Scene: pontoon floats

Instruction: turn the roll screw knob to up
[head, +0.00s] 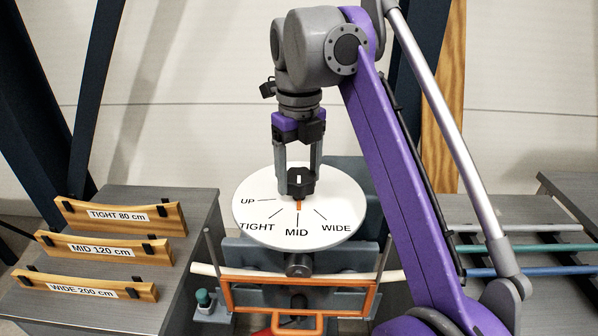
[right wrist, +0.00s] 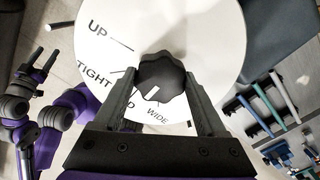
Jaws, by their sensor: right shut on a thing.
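The roll screw knob (head: 300,184) is black and lobed, with a white mark on top. It sits in the middle of a round white dial (head: 262,222) lettered UP, TIGHT, MID and WIDE. An orange pointer (head: 298,205) below the knob points to MID in the head view. My right gripper (head: 298,178) reaches down from above, shut on the knob. In the right wrist view the knob (right wrist: 162,78) lies between the two fingers, which partly cover the MID label.
At left, a grey table (head: 200,215) bears three wooden gauges marked TIGHT 80 cm, MID 120 cm and WIDE 200 cm. An orange frame (head: 250,310) stands below the dial. Coloured rods (head: 545,248) lie on a rack at right.

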